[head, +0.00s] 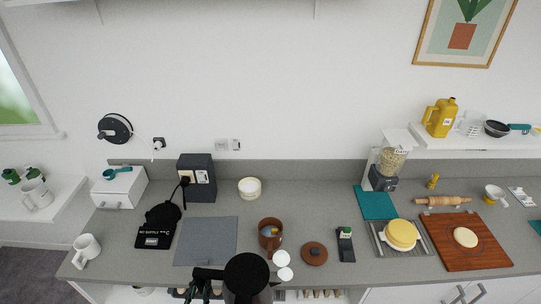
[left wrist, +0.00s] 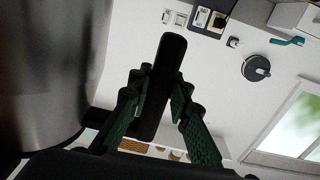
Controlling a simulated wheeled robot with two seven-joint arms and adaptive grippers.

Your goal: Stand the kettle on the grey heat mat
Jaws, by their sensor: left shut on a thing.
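The kettle (head: 246,274) is at the bottom middle of the head view, seen from above with a round black lid and a black handle on its left. In the left wrist view its shiny metal body (left wrist: 50,70) fills the left side. My left gripper (head: 206,280) is shut on the black handle, which lies between its green-padded fingers in the left wrist view (left wrist: 157,110). The grey heat mat (head: 206,241) lies flat and bare on the counter, behind and left of the kettle. My right gripper is not in view.
A black scale (head: 153,239) and a dark item (head: 163,213) lie left of the mat. A black socket box (head: 196,178) stands behind it. A brown pot (head: 270,234) stands right of it, with a brown lid (head: 314,253) farther right. Two white round things (head: 283,266) are beside the kettle.

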